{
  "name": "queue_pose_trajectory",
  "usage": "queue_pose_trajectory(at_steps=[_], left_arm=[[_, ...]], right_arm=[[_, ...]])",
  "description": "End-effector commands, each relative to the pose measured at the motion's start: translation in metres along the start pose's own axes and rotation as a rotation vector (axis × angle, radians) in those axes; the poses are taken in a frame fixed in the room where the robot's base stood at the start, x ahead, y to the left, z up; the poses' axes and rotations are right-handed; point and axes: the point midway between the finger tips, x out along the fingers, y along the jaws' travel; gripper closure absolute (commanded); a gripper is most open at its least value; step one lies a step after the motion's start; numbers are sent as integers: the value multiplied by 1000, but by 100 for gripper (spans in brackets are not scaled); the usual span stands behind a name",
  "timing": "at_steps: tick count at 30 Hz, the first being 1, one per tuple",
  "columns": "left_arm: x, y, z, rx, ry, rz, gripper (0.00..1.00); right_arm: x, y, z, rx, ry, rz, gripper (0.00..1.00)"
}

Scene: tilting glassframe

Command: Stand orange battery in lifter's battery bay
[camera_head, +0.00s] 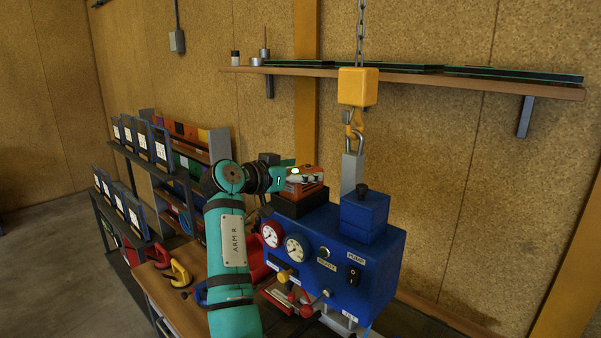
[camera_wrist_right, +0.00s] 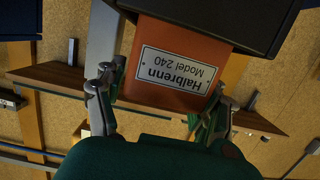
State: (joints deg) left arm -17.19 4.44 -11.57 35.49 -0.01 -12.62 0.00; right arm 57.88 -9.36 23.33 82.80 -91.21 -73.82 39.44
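The blue lifter (camera_head: 335,262) stands at the centre right of the head view, with gauges, a switch and a black box-shaped bay (camera_head: 299,204) at its left end. The orange battery (camera_head: 308,187) is upright at the top of this bay; how deep it sits is hard to tell. My right gripper (camera_head: 298,176) reaches it from the left. In the right wrist view the battery (camera_wrist_right: 168,78) shows upside down with a "Halbrenn Model 240" label, its lower end against a dark block (camera_wrist_right: 215,22). My right gripper's fingers (camera_wrist_right: 168,88) press on both its sides. My left gripper is not in view.
A yellow hoist hook block (camera_head: 357,87) hangs on a chain above the lifter. A wall shelf (camera_head: 420,78) runs behind. A dark rack with framed cards (camera_head: 140,140) stands left.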

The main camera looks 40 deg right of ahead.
Motion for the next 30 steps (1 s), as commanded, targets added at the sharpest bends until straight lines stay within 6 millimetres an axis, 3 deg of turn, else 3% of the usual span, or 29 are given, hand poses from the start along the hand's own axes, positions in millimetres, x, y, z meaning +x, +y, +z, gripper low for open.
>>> queue_pose_trajectory(at_steps=[9,13,24,30], left_arm=[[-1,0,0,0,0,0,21],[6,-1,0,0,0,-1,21],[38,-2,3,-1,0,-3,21],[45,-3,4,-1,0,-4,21]], right_arm=[[0,0,-2,0,0,0,21],[-10,-1,1,0,1,-2,21],[-84,-1,3,3,0,-5,21],[-112,-1,1,0,0,-2,21]])
